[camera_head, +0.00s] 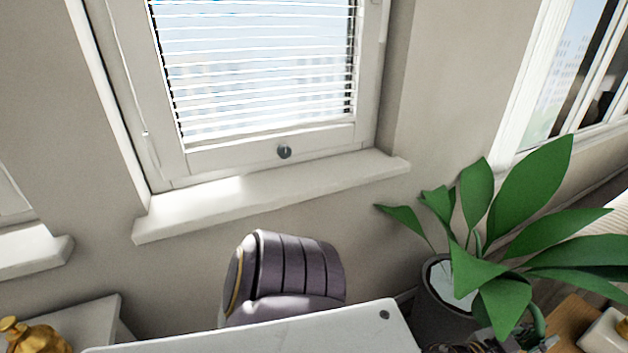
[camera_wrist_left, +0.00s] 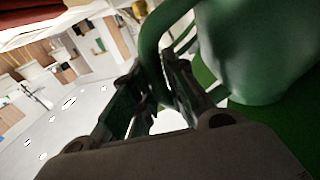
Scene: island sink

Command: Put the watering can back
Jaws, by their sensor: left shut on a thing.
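The green watering can (camera_wrist_left: 255,50) fills the upper right of the left wrist view, close to the camera. Its curved handle (camera_wrist_left: 150,45) passes between the fingers of my left gripper (camera_wrist_left: 155,85), which is shut on it. In the head view, my left gripper (camera_head: 490,344) shows only as dark parts at the bottom edge, right of centre. A small green curved piece (camera_head: 538,325) beside it looks like part of the can; the rest is cut off or hidden by leaves. My right gripper is in neither view.
A potted plant (camera_head: 440,308) with broad leaves stands at the right, just behind my left gripper. A white tabletop (camera_head: 300,333) lies at the bottom centre, with a purple-grey chair (camera_head: 300,265) behind it. A window sill (camera_head: 270,193) runs along the wall. A gold object (camera_head: 35,338) is at bottom left.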

